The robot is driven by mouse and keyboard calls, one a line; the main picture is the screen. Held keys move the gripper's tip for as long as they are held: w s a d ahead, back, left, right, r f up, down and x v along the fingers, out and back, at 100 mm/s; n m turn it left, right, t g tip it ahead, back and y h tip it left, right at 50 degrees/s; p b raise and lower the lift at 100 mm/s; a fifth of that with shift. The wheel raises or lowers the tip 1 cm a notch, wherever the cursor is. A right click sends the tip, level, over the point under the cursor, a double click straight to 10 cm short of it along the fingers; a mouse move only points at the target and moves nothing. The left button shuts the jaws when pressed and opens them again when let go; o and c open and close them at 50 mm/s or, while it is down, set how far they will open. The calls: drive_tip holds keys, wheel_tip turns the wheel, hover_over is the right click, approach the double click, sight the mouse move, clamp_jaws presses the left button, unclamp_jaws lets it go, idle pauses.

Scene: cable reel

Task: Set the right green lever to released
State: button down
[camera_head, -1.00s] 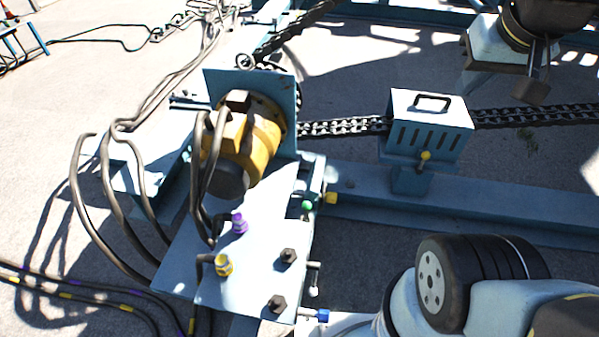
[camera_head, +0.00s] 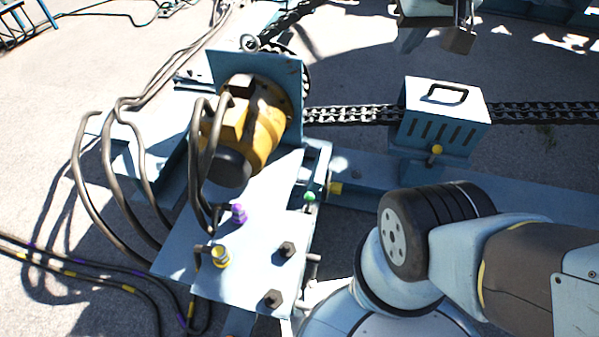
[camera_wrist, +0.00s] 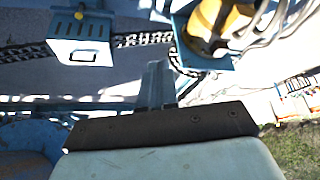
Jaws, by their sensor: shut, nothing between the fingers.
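A small green knob (camera_head: 309,197) sits at the right edge of the pale-blue panel (camera_head: 240,285) in the head view, beside a yellow knob (camera_head: 335,188). It is the only green-tipped control I can make out; its exact setting is too small to read. My gripper shows in the wrist view, with its narrow metal fingers (camera_wrist: 158,85) together and empty. In the head view, its end is partly cut off at the top edge, well apart from the green knob. The green knob cannot be made out in the wrist view.
A yellow motor (camera_head: 258,125) with thick hoses stands behind the panel. A slotted blue box (camera_head: 445,115) with a handle and a yellow knob sits over the chain (camera_head: 350,115). Purple (camera_head: 238,213) and yellow (camera_head: 219,257) fittings and dark bolts stand up from the panel.

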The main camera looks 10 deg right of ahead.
drive_tip(key=w+a+f+n+g, duration=0.1)
drive_tip(key=w+f+n, duration=0.15)
drive_tip(key=w, duration=0.25)
drive_tip(key=w+a+f+n+g+h, duration=0.1)
drive_tip(key=w+f+n, duration=0.15)
drive_tip(key=w, duration=0.25)
drive_tip(key=w+a+f+n+g, duration=0.1)
drive_tip(key=w+a+f+n, duration=0.15)
drive_tip(key=w, duration=0.35)
drive_tip(key=w+a+f+n+g+h, duration=0.1)
drive_tip(key=w+a+f+n, duration=0.3)
drive_tip(key=w+f+n, duration=0.7)
drive_tip(key=a+f+n+g, duration=0.1)
drive_tip(key=a+f+n, duration=0.4)
drive_tip(key=f, duration=1.5)
drive_tip(key=s+a+f+n+g, duration=0.1)
drive_tip(key=a+f+n, duration=0.4)
drive_tip(key=f, duration=1.5)
drive_tip(key=shift+a+f+n+g+h, duration=0.15)
drive_tip(key=shift+f+n+g+h, duration=0.25)
drive_tip(key=shift+n+g, duration=0.4)
